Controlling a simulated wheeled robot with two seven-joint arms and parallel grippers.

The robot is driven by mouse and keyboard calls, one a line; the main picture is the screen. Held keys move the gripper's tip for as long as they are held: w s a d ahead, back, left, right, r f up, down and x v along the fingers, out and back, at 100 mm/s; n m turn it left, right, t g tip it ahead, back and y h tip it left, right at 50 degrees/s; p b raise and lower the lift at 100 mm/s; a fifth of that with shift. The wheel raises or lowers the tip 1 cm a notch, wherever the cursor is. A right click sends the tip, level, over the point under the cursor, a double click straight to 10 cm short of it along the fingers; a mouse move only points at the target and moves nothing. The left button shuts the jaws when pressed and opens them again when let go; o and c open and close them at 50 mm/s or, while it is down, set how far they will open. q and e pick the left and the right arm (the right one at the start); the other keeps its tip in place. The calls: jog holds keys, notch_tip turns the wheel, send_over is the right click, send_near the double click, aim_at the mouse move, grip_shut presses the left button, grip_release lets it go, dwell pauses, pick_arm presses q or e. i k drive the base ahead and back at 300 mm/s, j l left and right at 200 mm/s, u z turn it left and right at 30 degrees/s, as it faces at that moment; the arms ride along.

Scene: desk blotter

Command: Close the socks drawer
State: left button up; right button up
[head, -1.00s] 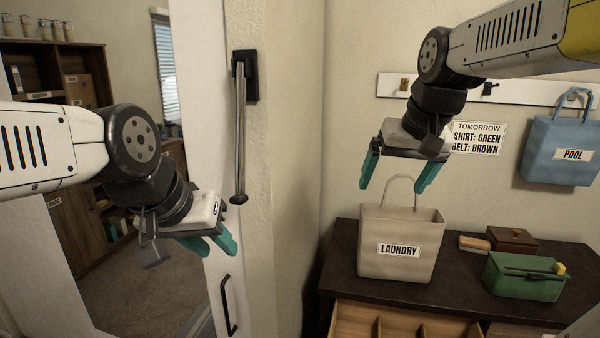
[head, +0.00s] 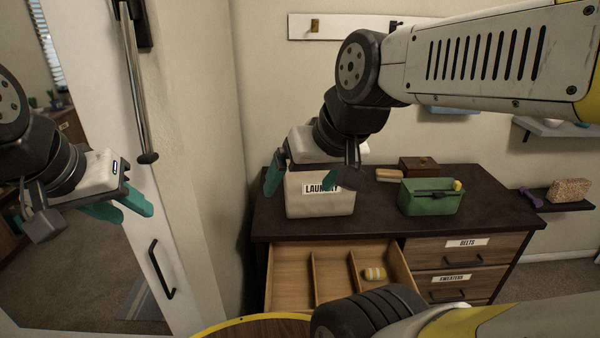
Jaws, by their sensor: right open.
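An open drawer (head: 291,262) sticks out at the left of the dark-topped dresser (head: 480,212). Thin dividers split its inside, and a rolled yellow-and-white bundle (head: 374,273) lies in the right compartment. The drawer's front and any label on it are hidden, so I cannot read whether it is the socks drawer. My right gripper (head: 305,185) is open and empty, in front of the upper part of the laundry bag (head: 320,208) and above and behind the drawer. My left gripper (head: 122,208) is open and empty at the far left, by the white door, well away from the drawer.
Drawers labelled BELTS (head: 425,252) and SWEATERS (head: 480,273) are shut at the right. A green box (head: 430,203) and a brown box (head: 412,165) stand on the top. The white door (head: 178,262) is left. My own arm parts cover the bottom middle.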

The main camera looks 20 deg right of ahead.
aim_at(302, 276)
jog(key=k+j+z, duration=0.1)
jog(key=z, duration=0.4)
jog(key=k+z, duration=0.15)
jog(key=z, duration=0.35)
jog(key=k+z, duration=0.15)
jog(key=z, duration=0.35)
